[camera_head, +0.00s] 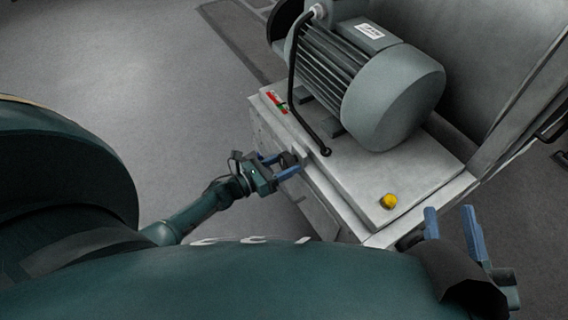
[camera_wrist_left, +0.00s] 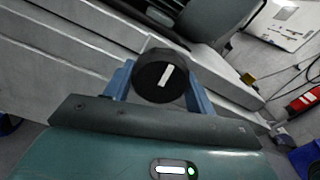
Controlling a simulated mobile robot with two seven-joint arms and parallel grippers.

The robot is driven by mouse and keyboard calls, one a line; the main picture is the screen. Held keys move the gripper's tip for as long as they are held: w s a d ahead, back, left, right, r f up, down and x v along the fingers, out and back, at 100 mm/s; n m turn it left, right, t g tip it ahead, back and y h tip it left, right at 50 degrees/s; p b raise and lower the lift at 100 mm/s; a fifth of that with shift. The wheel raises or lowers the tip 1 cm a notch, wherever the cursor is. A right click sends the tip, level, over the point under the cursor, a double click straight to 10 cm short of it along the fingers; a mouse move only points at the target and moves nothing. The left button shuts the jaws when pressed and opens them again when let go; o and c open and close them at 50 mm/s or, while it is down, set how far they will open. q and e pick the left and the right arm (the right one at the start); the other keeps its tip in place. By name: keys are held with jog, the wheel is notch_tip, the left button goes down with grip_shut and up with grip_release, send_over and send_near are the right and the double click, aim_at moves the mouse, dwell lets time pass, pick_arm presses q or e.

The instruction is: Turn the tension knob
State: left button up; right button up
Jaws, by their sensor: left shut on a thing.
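The tension knob (camera_wrist_left: 150,82) is round and black with a white mark on its face. It fills the space between the blue fingers of my left gripper (camera_wrist_left: 158,88) in the left wrist view. In the head view the knob (camera_head: 288,158) sits at the left side of the grey machine base, partly hidden by the fingers. My left gripper (camera_head: 285,166) is shut on it. My right gripper (camera_head: 452,234) is at the lower right, with its blue fingers apart and nothing between them.
A grey motor (camera_head: 385,95) stands on the machine base (camera_head: 345,185). A black cable (camera_head: 292,85) runs down from the motor. The floor (camera_head: 150,110) to the left is clear.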

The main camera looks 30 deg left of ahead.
pick_arm(q)
jog(key=n, duration=0.5)
jog(key=shift+n, duration=0.4)
jog(key=n, duration=0.5)
jog(key=shift+n, duration=0.3)
jog(key=n, duration=0.6)
jog(key=shift+r, duration=0.1)
jog(key=n, duration=0.5)
jog(key=shift+n+p, duration=0.3)
jog(key=n, duration=0.5)
jog(key=shift+r, duration=0.1)
jog(key=n, duration=0.6)
jog(key=shift+a+n, duration=0.15)
jog(key=shift+n, duration=0.25)
jog(key=n, duration=0.5)
jog(key=shift+n, duration=0.3)
jog(key=n, duration=0.5)
jog(key=shift+b, duration=0.35)
jog(key=shift+n, duration=0.4)
